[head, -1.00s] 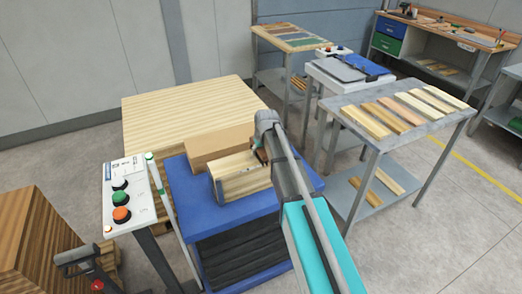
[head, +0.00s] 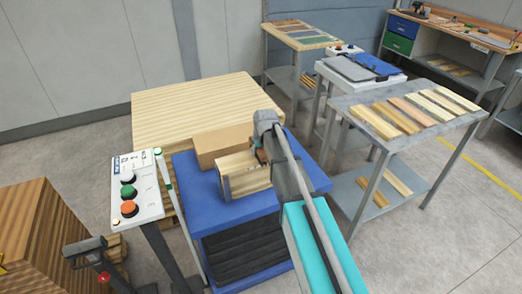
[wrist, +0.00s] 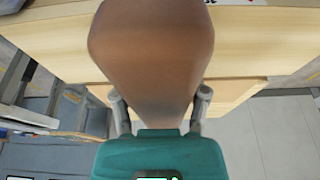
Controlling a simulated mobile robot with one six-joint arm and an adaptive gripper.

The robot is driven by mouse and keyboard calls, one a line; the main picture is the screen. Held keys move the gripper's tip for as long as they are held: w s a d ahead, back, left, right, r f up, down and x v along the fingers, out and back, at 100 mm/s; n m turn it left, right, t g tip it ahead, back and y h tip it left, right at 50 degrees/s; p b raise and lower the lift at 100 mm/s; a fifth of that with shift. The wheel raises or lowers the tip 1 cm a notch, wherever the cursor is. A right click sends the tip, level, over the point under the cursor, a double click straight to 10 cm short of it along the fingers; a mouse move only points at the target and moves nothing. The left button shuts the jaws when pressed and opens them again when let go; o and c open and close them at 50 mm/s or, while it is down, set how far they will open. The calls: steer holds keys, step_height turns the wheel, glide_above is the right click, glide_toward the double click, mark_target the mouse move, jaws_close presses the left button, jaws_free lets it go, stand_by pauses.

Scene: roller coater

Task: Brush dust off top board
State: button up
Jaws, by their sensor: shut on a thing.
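A large stack of pale boards (head: 195,97) lies on a pallet behind a blue cart. Its broad top board looks bare, and I cannot make out any dust at this size. My gripper (head: 262,150) is at the right end of a small light wooden box (head: 246,176) on the cart. In the wrist view my gripper (wrist: 160,100) is shut on a brown, wide-headed thing, which looks like the brush (wrist: 150,45). Pale wood shows behind it. The brush's bristles are hidden, and I cannot tell whether it touches the wood.
The blue cart (head: 295,187) also holds a cardboard box (head: 222,143). A control panel (head: 135,185) with several buttons stands to its left. A grey table (head: 350,105) with several boards is at the right. A large brown wooden block (head: 28,225) stands at the far left.

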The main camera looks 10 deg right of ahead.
mark_target(242, 159)
steer(key=shift+s+a, duration=0.3)
steer(key=shift+a, duration=0.55)
steer(key=shift+s+a, duration=0.25)
steer(key=shift+a, duration=0.55)
steer(key=shift+a, duration=0.1)
steer(key=shift+s+a+r, duration=0.1)
steer(key=shift+s+a, duration=0.15)
steer(key=shift+a, duration=0.55)
steer(key=shift+s+a, duration=0.25)
steer(key=shift+a, duration=0.55)
steer(key=shift+s+a, duration=0.3)
steer(key=shift+a, duration=0.55)
steer(key=shift+s+a, duration=0.25)
steer(key=shift+a, duration=0.6)
steer(key=shift+w+d, duration=0.25)
steer(key=shift+d, duration=0.65)
steer(key=shift+w+d, duration=0.25)
steer(key=shift+d, duration=0.6)
